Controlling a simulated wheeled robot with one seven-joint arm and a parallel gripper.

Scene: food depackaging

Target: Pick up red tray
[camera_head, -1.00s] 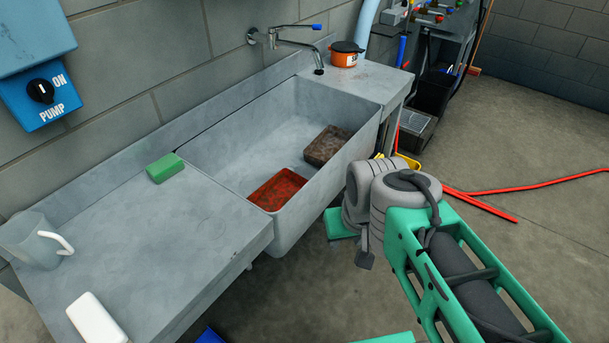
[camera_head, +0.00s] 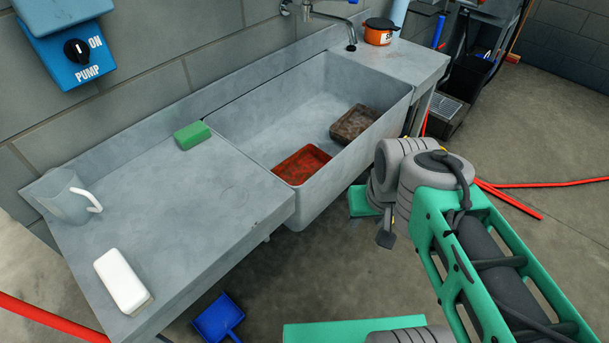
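The red tray (camera_head: 301,165) lies on the floor of the grey sink basin (camera_head: 335,197), near its front left part. Its surface looks stained with dark marks. A brown, dirty tray (camera_head: 355,123) lies apart from it, further right in the same basin. My arm, green and grey, stands to the right of the basin, outside it.
A green sponge (camera_head: 192,136), a clear jug (camera_head: 66,197) and a white block (camera_head: 123,281) sit on the left counter. An orange pot (camera_head: 379,33) stands beside the faucet (camera_head: 335,16). A blue dustpan (camera_head: 219,318) and a red hose (camera_head: 560,183) lie on the floor.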

